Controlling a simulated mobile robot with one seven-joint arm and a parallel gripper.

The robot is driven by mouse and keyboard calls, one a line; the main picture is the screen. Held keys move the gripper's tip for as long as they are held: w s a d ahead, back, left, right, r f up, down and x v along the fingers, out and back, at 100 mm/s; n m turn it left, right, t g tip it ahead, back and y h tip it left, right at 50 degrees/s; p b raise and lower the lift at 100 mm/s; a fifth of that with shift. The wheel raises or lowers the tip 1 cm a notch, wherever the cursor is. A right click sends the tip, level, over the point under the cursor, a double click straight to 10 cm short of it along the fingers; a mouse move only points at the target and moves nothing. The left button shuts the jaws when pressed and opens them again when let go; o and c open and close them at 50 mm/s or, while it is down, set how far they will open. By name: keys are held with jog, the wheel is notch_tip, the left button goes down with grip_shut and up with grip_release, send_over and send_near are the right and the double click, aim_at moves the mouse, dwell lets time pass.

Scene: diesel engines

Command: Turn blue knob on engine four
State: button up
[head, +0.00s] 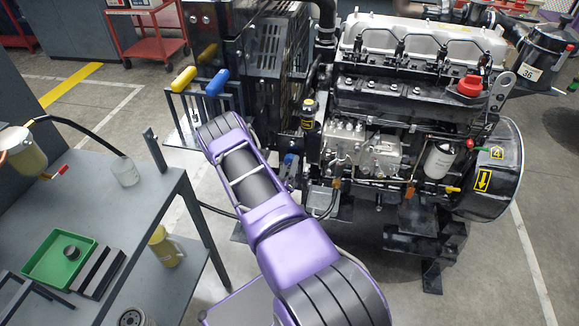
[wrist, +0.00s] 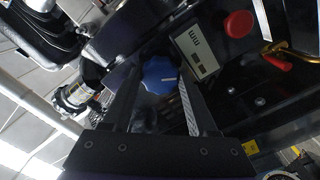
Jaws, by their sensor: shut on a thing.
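The blue knob (wrist: 160,75) is in the wrist view, between the two fingers of my gripper (wrist: 160,88). The fingers stand on either side of it and are shut on it. A white mark shows on its face. Engine four (head: 420,100), with a yellow 4 label (head: 497,153), stands at the right in the head view. My arm covers part of its left side, and my gripper cannot be made out there. A small blue part (head: 290,160) shows beside my arm; I cannot tell whether it is the same knob.
In the wrist view a red button (wrist: 238,24) and a small panel (wrist: 195,50) lie close to the knob. In the head view yellow (head: 184,78) and blue (head: 216,82) handles stand behind my arm. A grey workbench (head: 150,215) is at the left.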

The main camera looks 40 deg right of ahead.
jog(key=shift+m, duration=1)
jog(key=o, duration=1.4)
jog(key=shift+a, duration=0.1)
jog(key=v, duration=1.7)
jog(key=shift+s, duration=0.2)
